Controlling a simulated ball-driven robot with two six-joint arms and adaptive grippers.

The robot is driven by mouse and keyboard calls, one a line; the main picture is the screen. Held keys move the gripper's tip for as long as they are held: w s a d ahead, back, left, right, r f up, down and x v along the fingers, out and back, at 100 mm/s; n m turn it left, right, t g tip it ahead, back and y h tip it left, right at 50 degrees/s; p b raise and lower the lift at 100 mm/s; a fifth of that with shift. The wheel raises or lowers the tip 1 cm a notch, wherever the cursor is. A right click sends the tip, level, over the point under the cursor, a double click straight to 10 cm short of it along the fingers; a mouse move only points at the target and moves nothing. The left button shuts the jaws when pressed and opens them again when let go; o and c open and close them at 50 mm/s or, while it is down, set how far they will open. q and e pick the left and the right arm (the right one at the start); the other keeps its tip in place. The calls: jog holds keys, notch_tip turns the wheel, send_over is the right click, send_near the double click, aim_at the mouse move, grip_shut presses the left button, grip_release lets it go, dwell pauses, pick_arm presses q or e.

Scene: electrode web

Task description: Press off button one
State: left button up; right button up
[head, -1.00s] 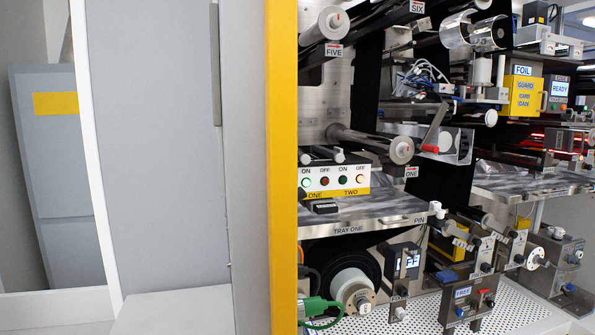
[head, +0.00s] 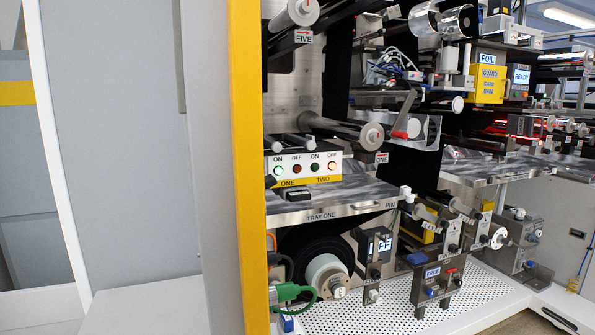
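The button panel (head: 303,167) is a white box with a yellow lower strip, above the tray marked TRAY ONE (head: 340,210). It has two pairs of ON and OFF buttons, marked ONE and TWO. The off button of pair one (head: 297,169) is dark red and looks unlit. The on button of pair one (head: 278,171) glows pale green. In pair two, the on button (head: 315,167) is dark green and the off button (head: 332,166) glows pale orange. Neither of my grippers is in view.
A yellow post (head: 247,180) and grey panel (head: 125,140) fill the left side, close to the button panel. A small black block (head: 297,194) lies on the tray below it. Rollers (head: 345,130) jut out above. A green connector (head: 288,292) sits below.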

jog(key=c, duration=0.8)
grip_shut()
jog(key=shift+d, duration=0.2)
